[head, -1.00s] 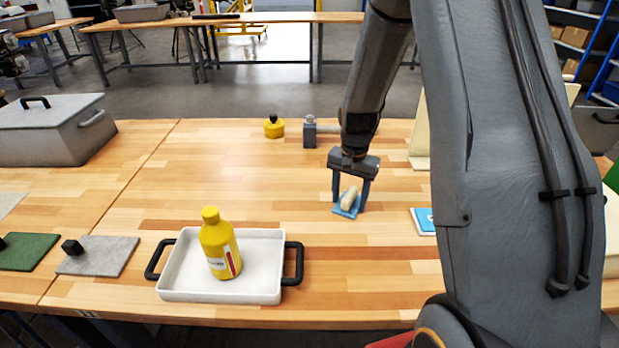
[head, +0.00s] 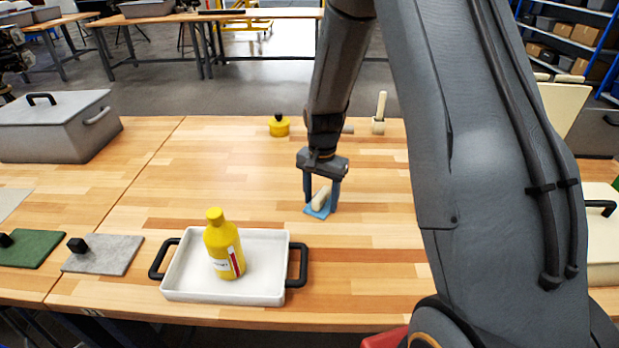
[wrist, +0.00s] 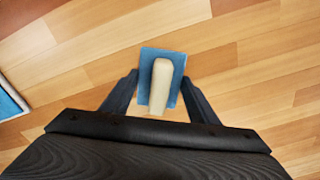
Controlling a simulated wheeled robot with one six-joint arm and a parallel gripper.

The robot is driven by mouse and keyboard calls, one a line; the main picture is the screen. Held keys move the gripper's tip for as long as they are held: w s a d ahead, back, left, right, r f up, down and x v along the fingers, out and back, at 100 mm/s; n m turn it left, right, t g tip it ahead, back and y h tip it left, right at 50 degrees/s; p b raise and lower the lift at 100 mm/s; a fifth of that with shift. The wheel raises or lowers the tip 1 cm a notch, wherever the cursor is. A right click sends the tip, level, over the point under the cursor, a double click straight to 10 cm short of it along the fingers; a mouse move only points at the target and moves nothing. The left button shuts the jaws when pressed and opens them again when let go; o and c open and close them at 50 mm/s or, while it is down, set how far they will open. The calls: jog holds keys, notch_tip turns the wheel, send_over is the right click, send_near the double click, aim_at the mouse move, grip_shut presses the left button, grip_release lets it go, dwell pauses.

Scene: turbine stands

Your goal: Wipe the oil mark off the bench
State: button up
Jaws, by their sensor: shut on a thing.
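A blue wiping pad (head: 314,212) with a cream handle (head: 321,197) is between the fingers of my gripper (head: 320,203), at the middle of the wooden bench (head: 240,165). My gripper points down and is shut on the handle. In the wrist view, the pad (wrist: 148,62) lies flat-side down under the handle (wrist: 162,85). The pad is at or very near the bench top; I cannot tell if it touches. I can make out no oil mark on the visible wood; the pad and my arm hide parts of the bench.
A white tray (head: 190,292) with black handles holds a yellow bottle (head: 223,250) at front left. A grey lidded box (head: 60,130) stands far left. A yellow pot (head: 279,127) and a cream upright thing (head: 379,110) stand behind.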

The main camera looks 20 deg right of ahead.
jog(key=shift+w+a, duration=0.15)
jog(key=shift+a, duration=0.45)
jog(key=shift+w+a, duration=0.15)
jog(key=shift+a, duration=0.4)
jog(key=shift+w+a+r+p, duration=0.1)
jog(key=shift+r+p, duration=0.15)
jog(key=shift+p, duration=0.15)
notch_tip(320, 180, up, 3)
jog(key=shift+f+p, duration=0.1)
jog(key=shift+p, duration=0.4)
jog(key=shift+r+p, duration=1.35)
jog(key=shift+r, duration=1.15)
